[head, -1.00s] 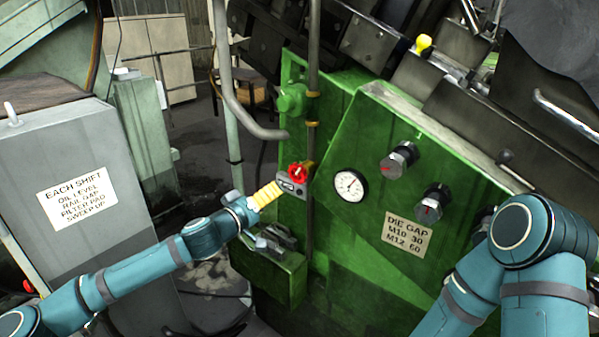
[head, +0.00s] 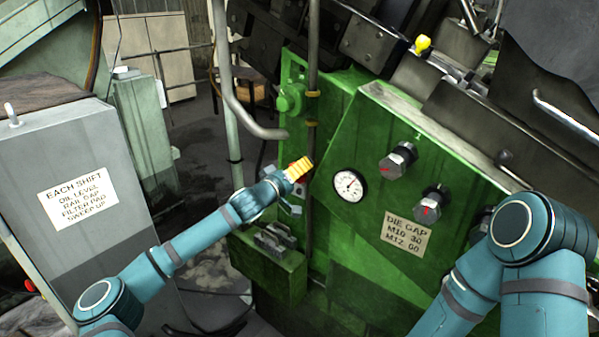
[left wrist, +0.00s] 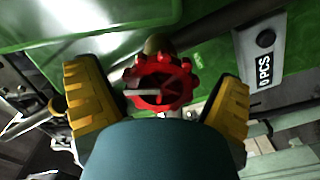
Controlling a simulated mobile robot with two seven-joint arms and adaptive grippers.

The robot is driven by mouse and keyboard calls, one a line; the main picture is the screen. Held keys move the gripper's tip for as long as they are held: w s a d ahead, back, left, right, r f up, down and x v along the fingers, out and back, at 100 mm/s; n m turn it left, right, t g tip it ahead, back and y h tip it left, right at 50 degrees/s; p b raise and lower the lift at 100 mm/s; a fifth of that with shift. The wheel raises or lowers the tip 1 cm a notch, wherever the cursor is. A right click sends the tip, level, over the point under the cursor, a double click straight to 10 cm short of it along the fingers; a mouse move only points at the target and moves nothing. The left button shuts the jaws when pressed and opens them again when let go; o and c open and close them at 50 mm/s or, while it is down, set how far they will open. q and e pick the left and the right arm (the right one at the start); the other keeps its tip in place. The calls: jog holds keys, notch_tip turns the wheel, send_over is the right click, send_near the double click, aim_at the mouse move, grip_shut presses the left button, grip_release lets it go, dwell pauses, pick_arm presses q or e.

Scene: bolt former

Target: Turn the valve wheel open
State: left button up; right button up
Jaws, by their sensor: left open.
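The valve wheel (left wrist: 162,82) is red with a knobbed rim and shows in the left wrist view, in front of the green machine. My left gripper (left wrist: 158,88) is open, with one yellow ribbed finger on each side of the wheel. Gaps show between the wheel and both fingers. How deep the wheel sits between them is hard to tell. In the head view, my left gripper (head: 300,168) is at the vertical pipe (head: 313,110) and hides nearly all of the wheel. My right arm shows at the right edge, but its gripper is out of view.
A grey counter box (left wrist: 266,45) is right of the wheel in the left wrist view. On the green machine (head: 350,235) are a round gauge (head: 350,186) and dark knobs (head: 398,160). A green ledge with metal parts (head: 275,238) lies below my left gripper.

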pick_arm(q)
jog(key=shift+w+d, duration=0.15)
jog(key=c, duration=1.2)
jog(key=shift+n+b, duration=0.45)
jog(key=shift+n, duration=0.15)
jog(key=shift+f+n+b, duration=0.1)
jog(key=shift+n+b, duration=0.75)
jog(key=shift+n, duration=0.45)
jog(key=shift+n+b, duration=0.7)
jog(key=shift+n, duration=0.4)
jog(key=shift+n+b, duration=0.3)
jog(key=shift+n, duration=0.2)
